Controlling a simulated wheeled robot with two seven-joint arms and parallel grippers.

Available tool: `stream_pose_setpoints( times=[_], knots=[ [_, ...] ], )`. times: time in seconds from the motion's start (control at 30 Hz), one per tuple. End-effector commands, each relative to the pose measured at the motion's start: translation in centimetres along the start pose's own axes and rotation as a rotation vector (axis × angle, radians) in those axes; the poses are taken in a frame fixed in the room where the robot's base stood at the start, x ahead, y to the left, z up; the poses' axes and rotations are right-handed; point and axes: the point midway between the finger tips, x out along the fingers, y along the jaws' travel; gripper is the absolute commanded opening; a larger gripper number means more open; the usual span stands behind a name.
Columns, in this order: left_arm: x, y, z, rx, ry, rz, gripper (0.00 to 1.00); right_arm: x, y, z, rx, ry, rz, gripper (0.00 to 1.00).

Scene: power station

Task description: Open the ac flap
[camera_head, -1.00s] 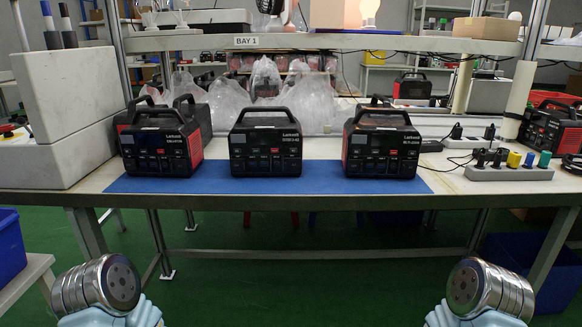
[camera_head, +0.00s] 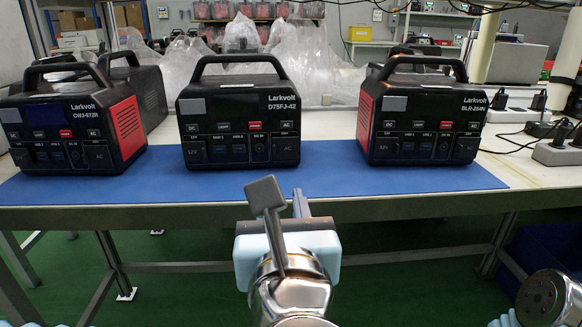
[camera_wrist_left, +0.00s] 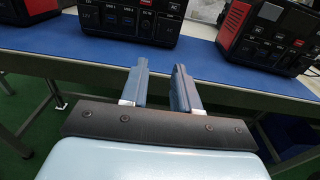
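Three black and red Larkvolt power stations stand in a row on a blue mat: the left one (camera_head: 75,115), the middle one (camera_head: 240,120) and the right one (camera_head: 420,120). Each has a dark flap labelled AC at the lower right of its front: left (camera_head: 96,155), middle (camera_head: 286,151), right (camera_head: 466,149). All three flaps look closed. My left gripper (camera_head: 283,196) is in front of the mat's near edge, below the middle station and apart from it. In the left wrist view (camera_wrist_left: 161,70) its fingers are apart with nothing between them. My right gripper is out of view.
The blue mat (camera_head: 330,180) lies on a table with a metal front edge (camera_head: 390,208). Plastic bags (camera_head: 310,60) lie behind the stations. Sockets with cables (camera_head: 555,150) are at the right. Bare mat lies between the stations' fronts and the table edge.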

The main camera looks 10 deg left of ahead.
Motion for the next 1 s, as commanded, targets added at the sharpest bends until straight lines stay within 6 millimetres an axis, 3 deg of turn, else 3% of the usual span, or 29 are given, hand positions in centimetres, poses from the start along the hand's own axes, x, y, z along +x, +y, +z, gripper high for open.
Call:
stream_pose_setpoints(
  times=[0.17,0.5,0.7,1.0],
  knots=[
    [0.7,0.6,1.1,0.005,-0.041,0.013,0.3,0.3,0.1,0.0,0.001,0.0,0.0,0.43],
    [8.3,0.7,1.1,0.006,-0.035,0.014,0.3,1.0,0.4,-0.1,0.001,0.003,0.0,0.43],
    [11.8,0.7,1.3,0.005,-0.035,0.012,0.3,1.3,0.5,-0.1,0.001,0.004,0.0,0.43],
    [13.3,0.7,1.4,0.005,-0.036,0.01,0.3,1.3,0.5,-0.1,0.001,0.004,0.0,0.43]
  ],
)
